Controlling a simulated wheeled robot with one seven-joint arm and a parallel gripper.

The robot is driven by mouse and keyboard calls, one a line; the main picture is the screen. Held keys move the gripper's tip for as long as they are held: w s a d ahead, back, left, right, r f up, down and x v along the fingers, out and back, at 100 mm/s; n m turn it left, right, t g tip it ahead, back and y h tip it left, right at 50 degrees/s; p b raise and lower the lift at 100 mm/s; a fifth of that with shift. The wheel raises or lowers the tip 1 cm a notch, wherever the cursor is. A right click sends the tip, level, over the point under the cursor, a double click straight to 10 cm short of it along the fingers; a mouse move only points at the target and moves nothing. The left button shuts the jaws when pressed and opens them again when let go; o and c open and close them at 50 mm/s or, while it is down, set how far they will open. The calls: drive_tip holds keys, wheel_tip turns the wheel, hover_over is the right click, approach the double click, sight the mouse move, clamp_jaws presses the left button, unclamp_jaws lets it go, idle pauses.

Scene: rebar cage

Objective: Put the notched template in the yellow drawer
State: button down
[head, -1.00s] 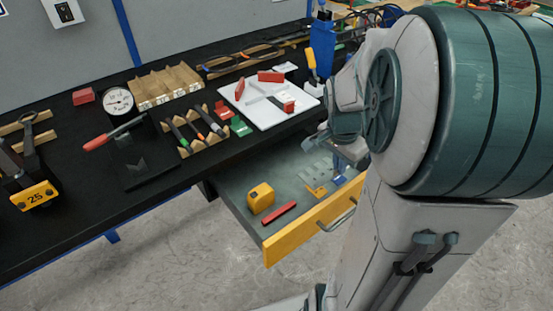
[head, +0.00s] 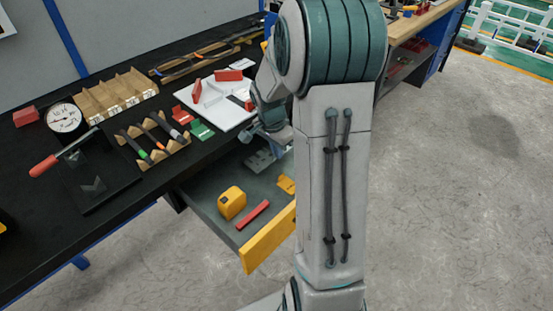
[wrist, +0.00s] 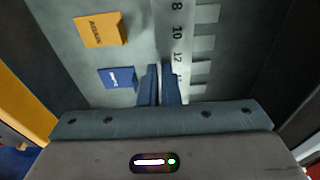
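The notched template (wrist: 178,40) is a pale metal strip with numbers and step-like notches along its right side. In the wrist view it lies over the grey drawer floor, inside the yellow drawer's outline. In the head view its grey notched end shows over the drawer (head: 262,159). The yellow drawer (head: 262,243) is open, with its yellow front towards me. My gripper (wrist: 160,72) points down into the drawer, its two blue fingers close together with a narrow gap, at the template's near end. I cannot tell whether they grip it.
In the drawer are a yellow tape measure (head: 232,203), a red bar (head: 253,214), an orange block (wrist: 102,29) and a blue block (wrist: 118,77). The black bench (head: 50,235) holds a dial gauge (head: 64,118), a wooden rack (head: 116,93), markers and a white board (head: 222,105).

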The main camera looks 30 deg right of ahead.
sight(273, 160)
drive_tip(key=shift+w+f, duration=0.1)
drive_tip(key=shift+f, duration=2)
drive_tip(key=shift+f+b, duration=0.2)
drive_tip(key=shift+b, duration=0.2)
drive_tip(key=c, duration=1.6)
unclamp_jaws()
drive_tip(key=shift+r, duration=0.1)
drive_tip(key=shift+c, duration=0.2)
wheel_tip(273, 160, up, 12)
drive_tip(key=a+p, duration=0.2)
drive_tip(key=s+a+r+n+y, duration=0.1)
drive_tip(key=s+a+r+n, duration=0.1)
drive_tip(key=s+a+n, duration=0.4)
drive_tip(key=s+a+r+n+t, duration=0.1)
drive_tip(key=s+a+n, duration=0.5)
drive_tip(key=s, duration=0.7)
drive_tip(key=shift+s+r+n+t+y, duration=0.3)
drive_tip(key=shift+r+n+y, duration=0.1)
drive_tip(key=shift+r+n, duration=0.55)
